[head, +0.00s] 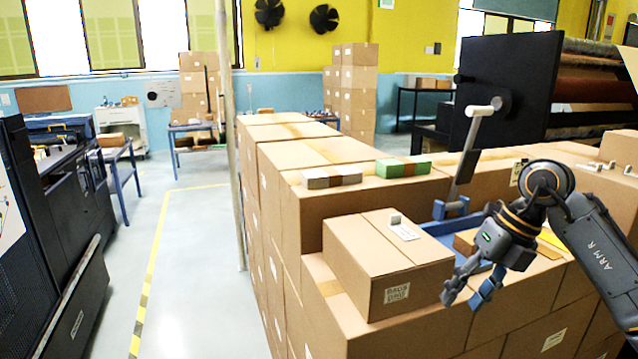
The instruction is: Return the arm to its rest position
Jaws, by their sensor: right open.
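My right gripper (468,290) is at the right of the head view, on the arm that comes in from the right edge. Its fingers are apart with nothing between them. It hangs just right of a closed cardboard box (375,262) that has a printed label on its front and a small pale item on top. I cannot tell whether a finger touches that box. Part of a blue tray (440,228) shows behind the gripper, partly hidden by it. My left gripper is not in view.
Stacked cartons (300,150) fill the middle. A green-topped pack (403,167) and a white pack (331,177) lie on them. A black panel (507,88) stands at the back right. A black machine (50,220) is at the left. The floor (195,270) between is clear.

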